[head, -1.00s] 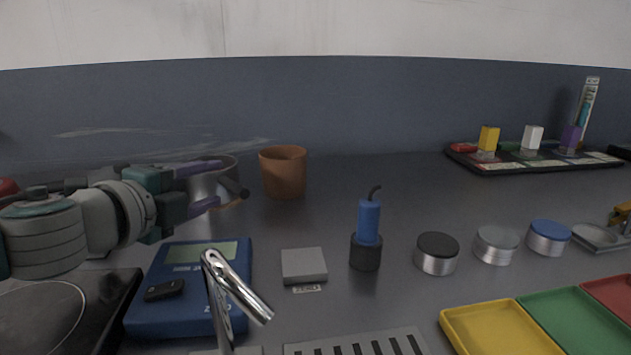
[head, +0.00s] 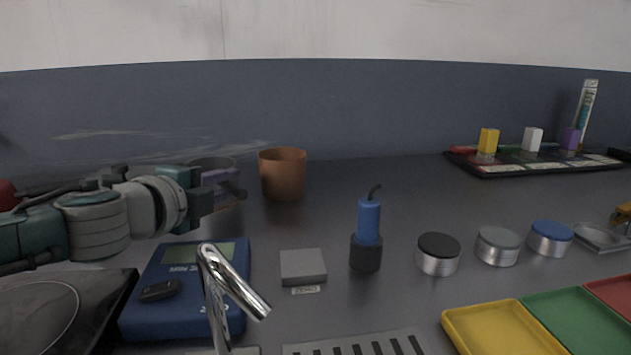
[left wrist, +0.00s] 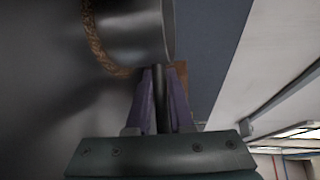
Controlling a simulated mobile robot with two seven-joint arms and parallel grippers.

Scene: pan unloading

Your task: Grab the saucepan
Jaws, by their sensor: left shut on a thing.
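The saucepan is a grey metal pot (head: 212,164) at the back left of the counter in the head view, partly hidden behind my left gripper. In the left wrist view its shiny side (left wrist: 148,28) fills the top, and its dark handle (left wrist: 160,88) runs down between the purple fingers. My left gripper (head: 232,186) is shut on this handle, with a finger on each side (left wrist: 160,78). A brown cord-like ring (left wrist: 95,42) lies at the pot's base. My right gripper is not in view.
A terracotta pot (head: 283,174) stands just right of the saucepan. A blue scale (head: 185,300), a grey block (head: 303,267) and a blue-handled tool (head: 368,225) are nearer. A chrome tap-like piece (head: 228,285) rises in front. Several round tins and coloured trays are at right.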

